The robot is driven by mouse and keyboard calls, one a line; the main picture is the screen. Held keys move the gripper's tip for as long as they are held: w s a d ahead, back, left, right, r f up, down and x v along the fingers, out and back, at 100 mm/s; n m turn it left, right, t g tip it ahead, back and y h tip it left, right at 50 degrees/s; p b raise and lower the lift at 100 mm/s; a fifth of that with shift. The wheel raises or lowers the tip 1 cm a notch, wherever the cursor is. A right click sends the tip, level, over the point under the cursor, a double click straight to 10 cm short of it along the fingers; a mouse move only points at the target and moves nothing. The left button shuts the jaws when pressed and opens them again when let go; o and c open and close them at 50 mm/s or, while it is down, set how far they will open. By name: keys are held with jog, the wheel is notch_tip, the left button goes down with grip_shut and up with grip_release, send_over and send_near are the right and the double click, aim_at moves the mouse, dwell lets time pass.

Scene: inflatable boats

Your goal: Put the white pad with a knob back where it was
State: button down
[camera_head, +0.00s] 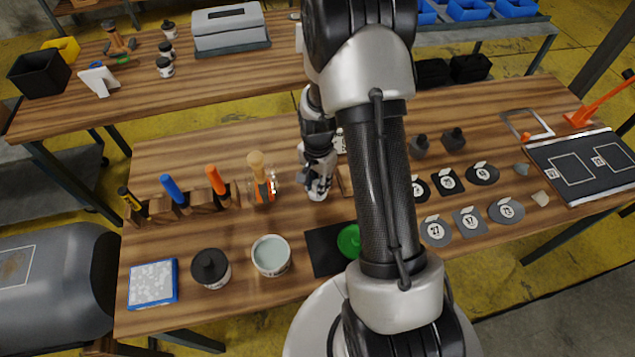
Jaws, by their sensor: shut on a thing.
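My gripper (316,186) is low over the middle of the near workbench, to the right of a clear holder with orange-and-wood tools. It is shut on a small pale thing at its fingertips, which looks like the white pad with a knob. The fingers hide most of it, and its knob cannot be made out. I cannot tell whether it touches the bench. Two dark knobbed pieces (420,146) (453,139) stand right of my arm. Several dark tagged patches, including a grey square one (469,221), lie in rows in front of them. My arm hides part of this area.
Left of my gripper stand a wooden rack (198,202) with coloured handles and the clear holder (262,188). In front are a black-lidded jar (211,268), an open tin (271,255) and a black mat (322,252) with a green disc (349,241). A framed board (585,165) lies right.

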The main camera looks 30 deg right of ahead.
jog(key=c, duration=1.4)
grip_release()
jog(key=shift+o, duration=0.2)
notch_tip(320, 180, up, 12)
jog(key=p, duration=0.4)
notch_tip(320, 180, up, 16)
jog(key=n+t, duration=0.2)
jog(key=n, duration=0.4)
send_over(317, 183)
jog(key=s+a, duration=0.6)
jog(key=a, duration=0.1)
jog(key=s+a+r+n+t, duration=0.1)
jog(key=s+a+r+n, duration=0.1)
jog(key=s, duration=0.5)
jog(key=s+a+r+n+t, duration=0.1)
jog(key=s+a+r+n, duration=0.2)
jog(key=s+r+n, duration=0.1)
jog(key=s+n, duration=0.1)
jog(key=s, duration=0.1)
jog(key=shift+s+a+r+n+t, duration=0.2)
jog(key=shift+s+r+n+t, duration=0.1)
jog(key=shift+s+r, duration=0.1)
